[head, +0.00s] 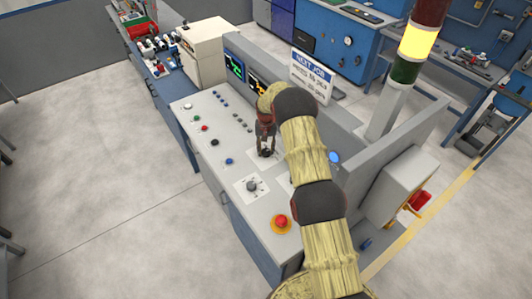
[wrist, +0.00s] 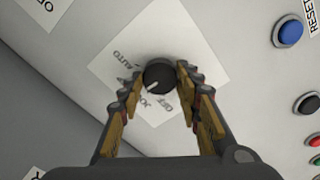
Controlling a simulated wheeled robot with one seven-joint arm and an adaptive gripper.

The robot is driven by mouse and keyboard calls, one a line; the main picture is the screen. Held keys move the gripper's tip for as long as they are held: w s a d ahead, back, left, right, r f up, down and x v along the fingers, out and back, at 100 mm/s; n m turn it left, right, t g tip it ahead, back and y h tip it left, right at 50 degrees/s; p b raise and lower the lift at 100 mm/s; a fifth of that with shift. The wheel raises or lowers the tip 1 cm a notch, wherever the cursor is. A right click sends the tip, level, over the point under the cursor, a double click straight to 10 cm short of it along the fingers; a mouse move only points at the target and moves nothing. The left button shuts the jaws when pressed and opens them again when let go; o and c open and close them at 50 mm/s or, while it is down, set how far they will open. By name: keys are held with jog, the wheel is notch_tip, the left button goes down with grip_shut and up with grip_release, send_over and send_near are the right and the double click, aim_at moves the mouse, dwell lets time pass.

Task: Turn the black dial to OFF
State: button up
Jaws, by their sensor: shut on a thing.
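The black dial (wrist: 158,76) is a round knob on a white square label plate (wrist: 108,72) in the wrist view. A short white pointer mark on it points to the lower left, toward the JOG side. AUTO is printed up-left of the dial and OFF below it. My gripper (wrist: 162,72) has one finger on each side of the dial and is shut on it. The fingers partly cover the plate and its lettering. In the head view my gripper (head: 266,146) reaches down to the console's middle, and the dial there is mostly hidden by the fingers.
The grey console (head: 215,175) carries another dial (head: 251,186), a red mushroom button (head: 281,222) and several small buttons. Screens (head: 235,66) and a NEXT JOB sign (head: 312,73) stand behind. A blue button (wrist: 289,32) lies to the right in the wrist view.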

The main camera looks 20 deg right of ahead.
aim_at(266, 151)
jog(key=n+b, duration=0.4)
jog(key=n, duration=0.2)
jog(key=shift+f+n, duration=0.1)
jog(key=shift+n, duration=0.2)
jog(key=n+b, duration=0.2)
jog(key=n, duration=0.4)
dwell(0.4)
jog(key=o, duration=1.2)
jog(key=shift+c, duration=0.2)
notch_tip(266, 151, up, 12)
jog(key=shift+w, duration=0.1)
